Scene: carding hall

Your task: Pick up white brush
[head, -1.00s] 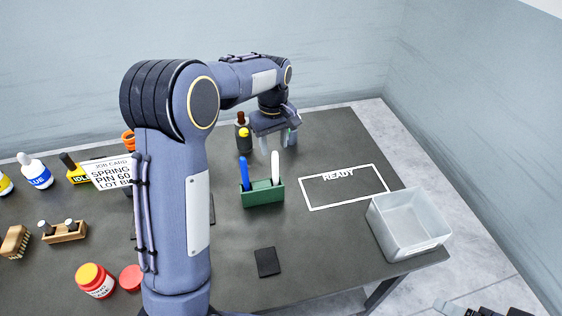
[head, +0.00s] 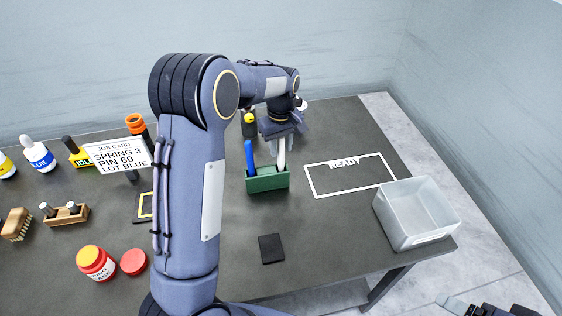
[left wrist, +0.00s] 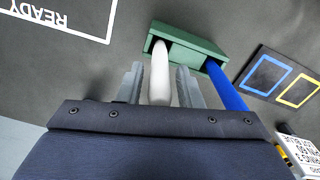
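The white brush (head: 281,158) stands upright in the green holder (head: 268,181), beside a blue brush (head: 249,157). In the left wrist view, the white brush (left wrist: 159,80) lies between the two fingers of my left gripper (left wrist: 159,70), with a gap on each side. My left gripper (head: 281,142) is open at the brush's upper part, and its fingers point down toward the holder. The lower end of the brush is hidden in the holder. Part of my right gripper (head: 484,308) shows at the bottom right edge; its fingers are not clear.
A white-outlined READY area (head: 350,175) is empty to the right of the holder. A clear bin (head: 418,215) stands at the table's right edge. A dark pad (head: 271,248) lies in front.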

